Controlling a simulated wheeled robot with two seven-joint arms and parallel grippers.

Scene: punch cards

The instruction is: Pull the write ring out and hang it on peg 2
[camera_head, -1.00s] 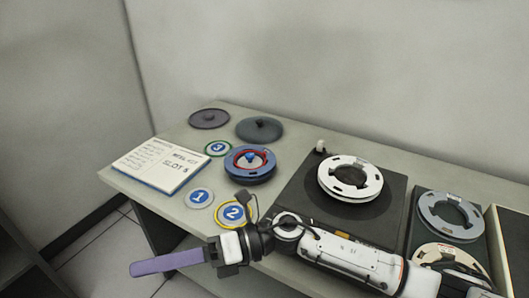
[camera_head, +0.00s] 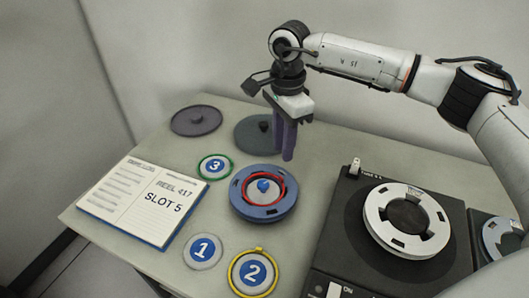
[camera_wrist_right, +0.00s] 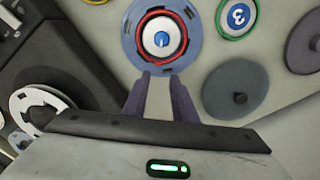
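The write ring (camera_head: 285,178) is a thin red ring seated in the blue reel (camera_head: 250,209), around its blue-and-white hub, on the table. It also shows in the right wrist view (camera_wrist_right: 188,20). Peg 2 (camera_head: 252,273) is a disc numbered 2 with a yellow rim and a small yellow nub, in front of the reel. My right gripper (camera_head: 287,157) points down, its purple fingers at the reel's far side. In the wrist view the fingers (camera_wrist_right: 161,75) stand apart with nothing between them, below the ring in the picture. My left gripper is not in view.
Discs numbered 1 (camera_head: 203,250) and 3 (camera_head: 214,167) lie nearby. An open notebook (camera_head: 125,203) reads reel 417, slot 5. Dark round lids (camera_head: 196,120) lie behind. A black unit with a white reel (camera_head: 378,212) stands to the right.

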